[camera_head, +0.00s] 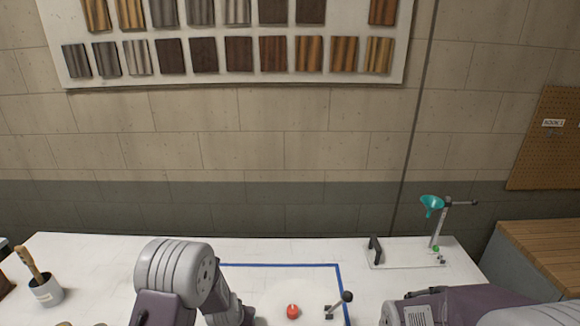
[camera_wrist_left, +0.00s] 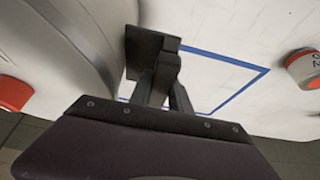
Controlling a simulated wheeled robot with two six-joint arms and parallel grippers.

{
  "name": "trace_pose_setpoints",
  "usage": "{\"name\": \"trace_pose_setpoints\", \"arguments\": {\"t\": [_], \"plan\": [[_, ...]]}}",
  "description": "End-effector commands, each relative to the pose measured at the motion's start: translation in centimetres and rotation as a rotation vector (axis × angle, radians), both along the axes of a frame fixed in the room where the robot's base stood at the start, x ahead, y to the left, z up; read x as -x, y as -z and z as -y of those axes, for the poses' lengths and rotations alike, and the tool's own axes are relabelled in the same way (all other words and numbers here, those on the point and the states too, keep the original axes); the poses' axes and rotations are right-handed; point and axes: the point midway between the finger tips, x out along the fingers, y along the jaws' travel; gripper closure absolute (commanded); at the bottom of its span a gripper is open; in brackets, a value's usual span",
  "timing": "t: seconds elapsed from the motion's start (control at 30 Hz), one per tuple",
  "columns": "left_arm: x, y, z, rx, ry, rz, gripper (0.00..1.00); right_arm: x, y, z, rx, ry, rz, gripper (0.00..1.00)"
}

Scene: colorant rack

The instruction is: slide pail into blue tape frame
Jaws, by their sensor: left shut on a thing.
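The blue tape frame (camera_head: 282,265) lies on the white table; its far edge and right side show in the head view, and a corner shows in the left wrist view (camera_wrist_left: 266,71). My left gripper (camera_wrist_left: 157,68) is shut, its dark fingers beside a large grey curved wall (camera_wrist_left: 60,45) that looks like the pail. The gripped part is hidden between the fingers. In the head view a pale round top (camera_head: 270,302) sits within the visible tape lines; I cannot tell whether it is the pail. My left arm hides the frame's left side. My right gripper is out of view.
A red knob (camera_head: 292,311) and a black-balled lever (camera_head: 346,296) stand near the frame's right side. A teal funnel (camera_head: 432,203) on a stand is at the back right. A brush pot (camera_head: 47,292) stands left. Clear table lies behind the frame.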

Motion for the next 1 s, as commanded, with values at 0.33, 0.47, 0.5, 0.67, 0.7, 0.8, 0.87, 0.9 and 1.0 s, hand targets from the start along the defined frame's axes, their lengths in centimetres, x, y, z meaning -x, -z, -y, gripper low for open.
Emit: {"name": "trace_pose_setpoints", "arguments": {"t": [0.33,0.47,0.5,0.67,0.7,0.8,0.87,0.9,1.0], "plan": [[-2.3,-0.3,-0.1,0.001,-0.003,0.002,1.0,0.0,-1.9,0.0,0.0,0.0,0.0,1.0],[-3.1,-0.3,-0.1,0.001,-0.002,0.001,1.0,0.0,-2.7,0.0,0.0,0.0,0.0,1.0],[-3.4,-0.4,-0.1,0.001,-0.002,0.001,1.0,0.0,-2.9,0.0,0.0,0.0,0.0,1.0],[-4.3,-0.4,-0.1,0.001,-0.002,0.001,1.0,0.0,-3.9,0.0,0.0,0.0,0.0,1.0],[-4.5,-0.4,-0.1,0.0,-0.001,0.002,1.0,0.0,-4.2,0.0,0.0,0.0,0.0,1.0],[-5.0,-0.4,-0.1,0.001,-0.003,0.001,1.0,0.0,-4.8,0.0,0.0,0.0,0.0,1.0],[-5.3,-0.4,-0.1,0.001,-0.003,0.001,1.0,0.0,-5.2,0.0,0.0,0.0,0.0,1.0],[-5.5,-0.4,-0.1,0.001,-0.002,0.001,1.0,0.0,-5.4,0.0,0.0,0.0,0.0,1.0],[-5.9,-0.4,-0.1,0.001,-0.002,0.001,1.0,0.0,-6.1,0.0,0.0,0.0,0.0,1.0]]}}
